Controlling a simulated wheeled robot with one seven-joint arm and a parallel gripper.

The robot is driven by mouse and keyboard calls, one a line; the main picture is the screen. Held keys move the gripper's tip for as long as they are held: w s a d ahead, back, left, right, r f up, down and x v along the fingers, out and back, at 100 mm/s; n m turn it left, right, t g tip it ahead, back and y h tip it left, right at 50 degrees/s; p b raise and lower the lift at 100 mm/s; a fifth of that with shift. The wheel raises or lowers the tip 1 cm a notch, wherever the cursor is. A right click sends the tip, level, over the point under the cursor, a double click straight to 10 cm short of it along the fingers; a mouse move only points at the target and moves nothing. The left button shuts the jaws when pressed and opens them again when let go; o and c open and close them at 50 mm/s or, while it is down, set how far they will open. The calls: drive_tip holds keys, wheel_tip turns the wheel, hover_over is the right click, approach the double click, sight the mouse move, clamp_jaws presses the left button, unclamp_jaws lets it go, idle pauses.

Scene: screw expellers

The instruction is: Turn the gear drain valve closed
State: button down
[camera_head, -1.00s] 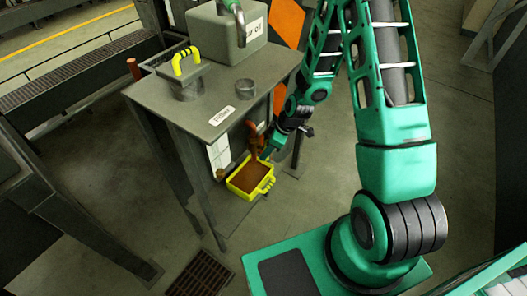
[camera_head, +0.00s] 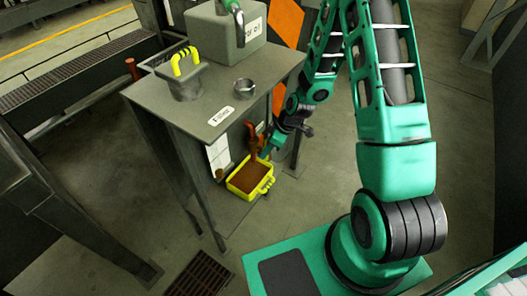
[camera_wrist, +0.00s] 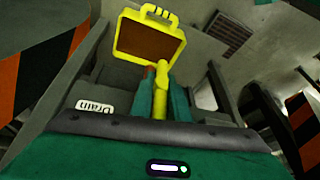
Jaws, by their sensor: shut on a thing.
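The drain valve shows as an orange-red fitting (camera_head: 252,132) under the right side of the grey cabinet. Its yellow lever (camera_wrist: 161,92) stands between my green fingers in the wrist view. My gripper (camera_head: 269,145) is shut on this lever, and it also shows in the wrist view (camera_wrist: 160,102). A yellow tray (camera_head: 236,186) of brown fluid sits below the valve. Brown fluid appears to run between the valve and the tray. The tray also shows at the top of the wrist view (camera_wrist: 128,15). My fingers hide part of the valve.
A "Drain" label (camera_wrist: 94,105) is beside the valve. The grey cabinet top (camera_head: 190,118) carries a grey box (camera_head: 225,35), a yellow-handled lid (camera_head: 187,85) and a small metal ring (camera_head: 244,87). A floor grate (camera_head: 200,276) lies in front. Open floor is right of the cabinet.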

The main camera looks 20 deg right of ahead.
drive_tip(key=g+y, duration=0.2)
drive_tip(key=y, duration=0.1)
drive_tip(key=shift+m, duration=0.4)
drive_tip(key=m+g+y, duration=0.1)
drive_tip(key=g+y, duration=0.1)
drive_tip(key=y, duration=0.1)
drive_tip(key=shift+y, duration=0.4)
drive_tip(key=m+g+y, duration=0.1)
drive_tip(key=g+y, duration=0.1)
drive_tip(key=y, duration=0.2)
drive_tip(key=shift+m+g+y, duration=0.4)
drive_tip(key=shift+m+y, duration=0.3)
drive_tip(key=shift+y, duration=0.8)
drive_tip(key=shift+d+y, duration=0.1)
drive_tip(key=shift+y, duration=0.2)
drive_tip(key=c, duration=1.7)
unclamp_jaws()
drive_tip(key=shift+w, duration=0.1)
